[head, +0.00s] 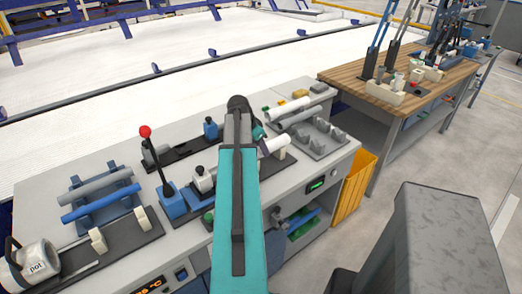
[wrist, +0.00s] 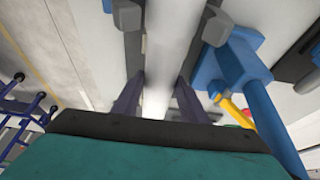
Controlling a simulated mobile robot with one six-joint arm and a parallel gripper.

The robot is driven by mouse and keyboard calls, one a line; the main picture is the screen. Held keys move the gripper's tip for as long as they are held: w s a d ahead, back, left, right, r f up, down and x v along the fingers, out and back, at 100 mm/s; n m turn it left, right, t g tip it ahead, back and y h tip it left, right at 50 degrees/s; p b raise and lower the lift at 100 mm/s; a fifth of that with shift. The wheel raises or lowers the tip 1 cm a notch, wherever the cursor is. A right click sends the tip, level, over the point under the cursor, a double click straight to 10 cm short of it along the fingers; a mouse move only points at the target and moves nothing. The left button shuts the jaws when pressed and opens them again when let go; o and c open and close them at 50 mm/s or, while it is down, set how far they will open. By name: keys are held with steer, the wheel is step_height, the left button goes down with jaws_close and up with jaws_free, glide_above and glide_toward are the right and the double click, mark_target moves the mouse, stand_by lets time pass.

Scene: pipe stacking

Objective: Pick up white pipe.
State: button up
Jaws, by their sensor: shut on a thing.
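In the wrist view my gripper (wrist: 158,88) has its two dark fingers on either side of a white pipe (wrist: 170,35), shut on it. The pipe runs away from the fingers toward the top of the picture. In the head view my teal arm hides the fingers over the bench. The end of a white pipe (head: 275,143) shows just right of the arm. Another white pipe (head: 287,110) lies by the grey holder at the bench's right end.
A blue lever device with a red knob (head: 146,132) stands left of my arm. A rack (head: 107,203) holds a grey and a blue pipe. A labelled pot (head: 36,266) is at the front left. Grey blocks and a blue fixture (wrist: 225,62) stand close to the fingers.

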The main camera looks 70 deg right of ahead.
steer(key=shift+r, duration=0.2)
steer(key=shift+r+b, duration=1.15)
steer(key=shift+r, duration=3.65)
